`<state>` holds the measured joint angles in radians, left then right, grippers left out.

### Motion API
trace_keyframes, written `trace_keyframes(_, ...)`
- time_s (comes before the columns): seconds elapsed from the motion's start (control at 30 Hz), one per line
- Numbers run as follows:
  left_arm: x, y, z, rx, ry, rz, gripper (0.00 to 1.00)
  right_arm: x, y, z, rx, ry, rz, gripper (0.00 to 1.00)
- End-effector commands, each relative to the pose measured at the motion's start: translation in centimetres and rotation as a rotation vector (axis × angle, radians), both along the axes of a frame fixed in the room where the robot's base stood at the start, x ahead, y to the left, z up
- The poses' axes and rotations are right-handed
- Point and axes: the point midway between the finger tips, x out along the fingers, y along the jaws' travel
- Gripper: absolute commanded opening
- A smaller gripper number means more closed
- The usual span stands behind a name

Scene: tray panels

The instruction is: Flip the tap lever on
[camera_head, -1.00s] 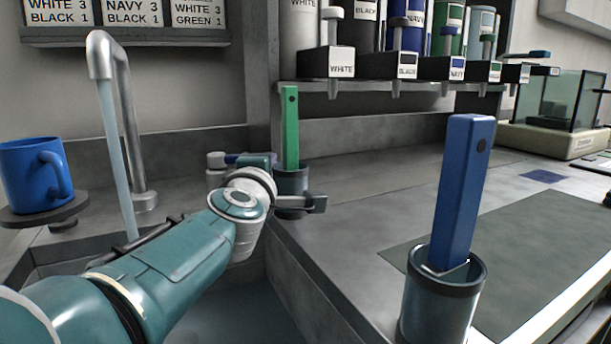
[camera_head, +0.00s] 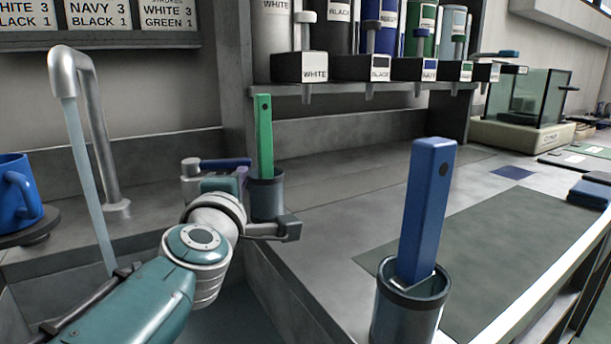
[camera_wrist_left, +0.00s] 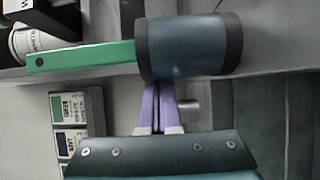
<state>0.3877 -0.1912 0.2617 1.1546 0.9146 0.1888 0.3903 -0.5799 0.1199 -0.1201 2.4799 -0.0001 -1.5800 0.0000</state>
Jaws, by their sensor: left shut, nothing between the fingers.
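The tap spout (camera_head: 85,85) stands at the left in the head view, with a pale blue stream (camera_head: 90,170) running from it. The tap lever (camera_head: 225,163) is a blue bar on a metal post (camera_head: 192,178), pointing right. My left gripper (camera_head: 241,175) is by the lever's right end, partly hidden by its own wrist. In the wrist view its purple fingers (camera_wrist_left: 158,106) are shut together with nothing between them. A metal stub (camera_wrist_left: 188,106) shows close beside them; I cannot tell whether they touch. My right gripper is not in view.
A cup (camera_head: 268,198) with a green stick (camera_head: 264,135) stands just right of the lever, close to my left gripper. A cup (camera_head: 408,312) with a blue stick (camera_head: 427,205) stands nearer. A blue mug (camera_head: 18,195) is at the far left. The grey counter mat (camera_head: 490,240) is clear.

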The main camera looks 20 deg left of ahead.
Motion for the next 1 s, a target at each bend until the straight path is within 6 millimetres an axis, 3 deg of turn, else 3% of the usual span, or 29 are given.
trace_keyframes(0.1, -2.3, -0.8, 0.2, -0.002, 0.003, 0.001, 0.00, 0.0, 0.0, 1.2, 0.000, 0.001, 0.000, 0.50)
trace_keyframes(0.33, -5.0, -1.7, 0.1, 0.000, 0.000, 0.001, 0.00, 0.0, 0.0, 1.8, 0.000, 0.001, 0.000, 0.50)
trace_keyframes(0.87, -5.5, -1.9, 0.1, -0.001, -0.001, 0.001, 0.00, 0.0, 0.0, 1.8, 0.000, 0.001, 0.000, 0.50)
trace_keyframes(1.0, -5.7, -2.5, 1.3, 0.048, 0.016, -0.046, 0.00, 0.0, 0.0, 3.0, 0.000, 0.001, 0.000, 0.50)
